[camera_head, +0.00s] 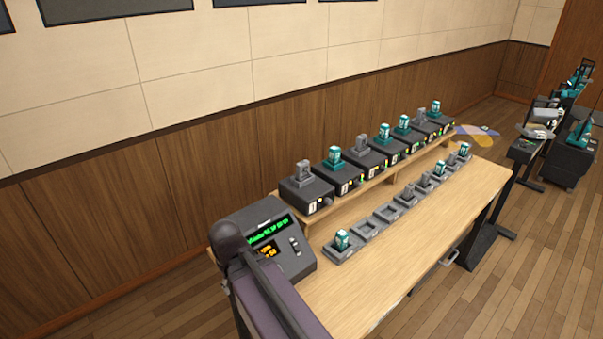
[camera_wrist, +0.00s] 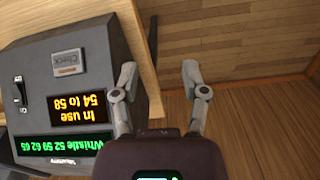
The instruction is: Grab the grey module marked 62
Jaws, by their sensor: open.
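Several grey modules show in the head view. One grey module (camera_head: 303,173) stands on the nearest black box, and another grey module (camera_head: 361,146) stands on a box farther along the raised shelf. A grey module (camera_head: 409,191) also appears in the front row of holders. Their markings are too small to read, so I cannot tell which is 62. My gripper (camera_wrist: 159,73) is open and empty in the wrist view, its fingers apart beside the console. No module shows in the wrist view. In the head view my arm hides the table's near-left corner.
The dark console (camera_head: 262,243) stands at the table's near end. Teal modules, such as one (camera_head: 342,240), stand among the grey ones. The wooden table's (camera_head: 400,270) front strip is clear.

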